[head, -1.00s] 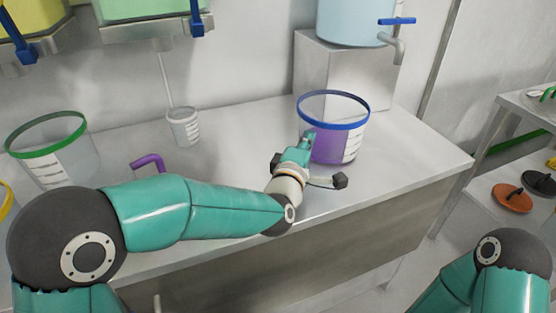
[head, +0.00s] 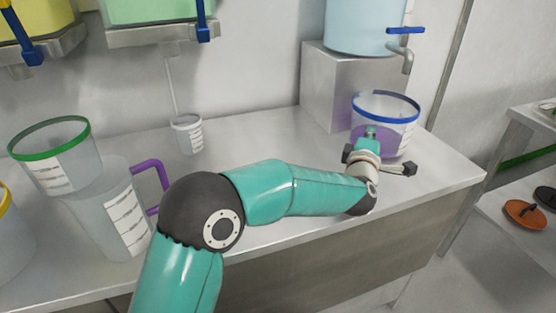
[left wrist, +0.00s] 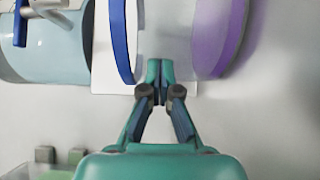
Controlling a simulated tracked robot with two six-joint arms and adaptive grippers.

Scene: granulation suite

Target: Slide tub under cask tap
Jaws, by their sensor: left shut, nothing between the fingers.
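The tub (head: 397,137) is clear with a blue rim, a white scale and purple contents. It stands upright on the bench near its right end, in front of the steel block. The pale blue cask (head: 362,28) sits on that block, with a blue-handled tap (head: 407,48) above the tub's far right rim. My left gripper (head: 370,132) is shut and empty, its fingertips against or very near the tub's front wall. In the left wrist view the closed fingertips (left wrist: 160,68) meet the tub's side (left wrist: 182,35). My right gripper is out of view.
The steel block (head: 350,90) stands behind the tub. A small white cup (head: 188,135), a purple-handled jug (head: 108,222) and a green-rimmed tub (head: 55,165) are on the left. The bench's front right is clear. A side table (head: 520,165) stands right.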

